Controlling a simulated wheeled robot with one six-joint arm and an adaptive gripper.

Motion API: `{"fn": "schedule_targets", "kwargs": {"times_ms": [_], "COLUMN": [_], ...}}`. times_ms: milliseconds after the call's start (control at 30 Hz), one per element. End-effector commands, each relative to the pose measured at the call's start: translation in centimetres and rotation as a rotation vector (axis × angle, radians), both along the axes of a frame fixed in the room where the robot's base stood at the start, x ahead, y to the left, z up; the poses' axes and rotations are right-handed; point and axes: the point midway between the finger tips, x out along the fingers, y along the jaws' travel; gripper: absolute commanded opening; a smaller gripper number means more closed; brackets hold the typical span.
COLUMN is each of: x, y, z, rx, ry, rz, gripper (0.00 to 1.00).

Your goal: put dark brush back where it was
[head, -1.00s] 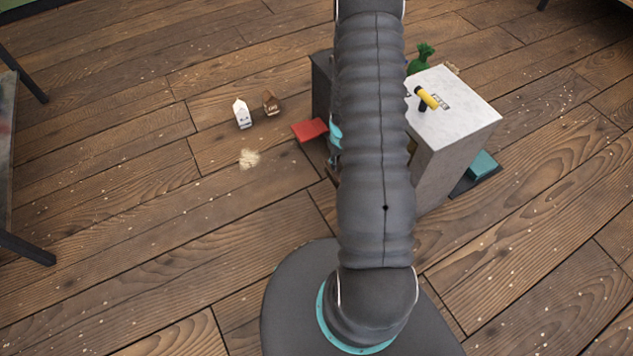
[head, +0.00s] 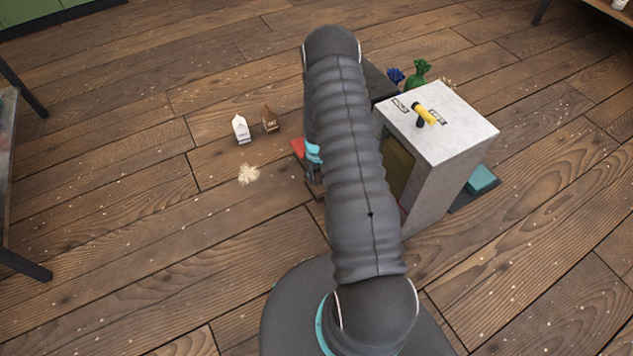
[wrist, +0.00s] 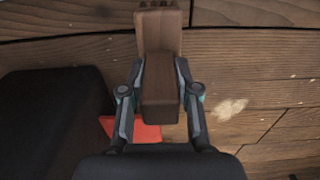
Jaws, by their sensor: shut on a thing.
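The dark brush (wrist: 160,32) is a brown wooden block shape with a narrower handle. In the wrist view my gripper (wrist: 160,78) is shut on its handle, a finger on each side. In the head view my gripper (head: 313,168) shows partly behind my arm, with the brown end of the brush (head: 316,190) just below it. The brush is above the plank floor; the exact gap cannot be told. Its underside is hidden.
A red flat thing (head: 298,147) lies beside my gripper. A pale scatter (head: 248,174), a white carton (head: 240,130) and a brown bag (head: 269,119) are left. Floor at lower left is clear.

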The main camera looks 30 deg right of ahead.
Motion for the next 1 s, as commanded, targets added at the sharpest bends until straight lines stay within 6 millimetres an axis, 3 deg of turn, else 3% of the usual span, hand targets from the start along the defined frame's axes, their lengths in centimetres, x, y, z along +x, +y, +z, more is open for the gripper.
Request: {"fn": "schedule_targets", "kwargs": {"times_ms": [367,767,800,867,1000], "x": [0.1,0.1,0.1,0.1,0.0], "y": [0.1,0.1,0.1,0.1,0.1], "z": [-3.8,-4.4,-4.3,-4.3,-4.3], "rx": [0.000,0.000,0.000,0.000,0.000], "ry": [0.000,0.000,0.000,0.000,0.000], "rz": [0.000,0.000,0.000,0.000,0.000], "gripper": [0.00,0.00,0.38,0.53,0.56]}}
